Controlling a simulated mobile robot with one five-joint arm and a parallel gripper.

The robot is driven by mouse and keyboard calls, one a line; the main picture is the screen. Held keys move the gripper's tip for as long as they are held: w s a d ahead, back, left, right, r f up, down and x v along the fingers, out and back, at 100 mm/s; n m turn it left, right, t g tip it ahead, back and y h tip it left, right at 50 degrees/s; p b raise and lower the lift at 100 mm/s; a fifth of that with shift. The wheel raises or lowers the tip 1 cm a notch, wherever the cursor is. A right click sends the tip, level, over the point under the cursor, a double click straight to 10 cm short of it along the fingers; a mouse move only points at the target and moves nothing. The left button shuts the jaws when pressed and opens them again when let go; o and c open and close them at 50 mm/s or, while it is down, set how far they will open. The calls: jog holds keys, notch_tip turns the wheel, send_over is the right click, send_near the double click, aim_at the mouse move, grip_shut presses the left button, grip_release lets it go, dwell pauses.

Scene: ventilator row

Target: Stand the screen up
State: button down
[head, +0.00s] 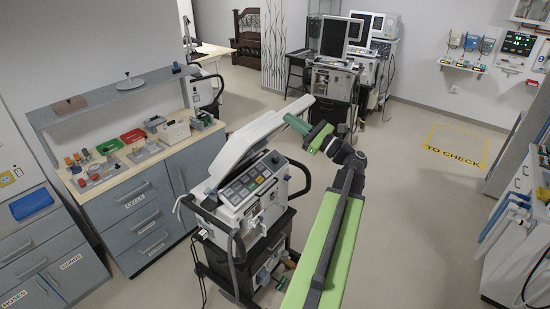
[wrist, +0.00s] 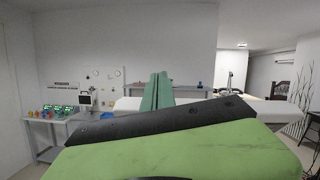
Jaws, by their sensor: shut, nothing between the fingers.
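The near ventilator (head: 262,210) stands on a dark cart in the middle of the head view. Its white screen (head: 246,140) is tilted well off upright, slanting from low at the left to high at the right, beside the key panel (head: 246,187). The display face is not seen. My gripper (head: 291,121) is shut and empty, its green fingers at the screen's upper right end. Whether they touch it I cannot tell. In the wrist view the shut fingers (wrist: 157,92) point away, with a white surface behind them, probably the screen.
A grey-blue drawer counter (head: 150,205) with trays and small parts stands at the left. Other ventilators with upright screens (head: 335,38) stand at the back. A white bench (head: 520,220) is at the right. The floor with the yellow marking (head: 456,147) is clear.

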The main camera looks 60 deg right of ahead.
jog(key=s+a+f+m+t+b, duration=0.2)
jog(key=s+f+m+t+b, duration=0.15)
jog(key=f+b, duration=0.7)
jog(key=b, duration=1)
send_near(269, 133)
jog(key=shift+h, duration=0.4)
jog(key=p+x, duration=0.5)
jog(key=p, duration=0.2)
jog(key=shift+w+a+r+p, duration=0.15)
jog(key=shift+a+r+p, duration=0.05)
jog(key=shift+r+p, duration=0.15)
jog(key=shift+w+r, duration=0.2)
jog(key=shift+w, duration=0.35)
jog(key=shift+r, duration=0.1)
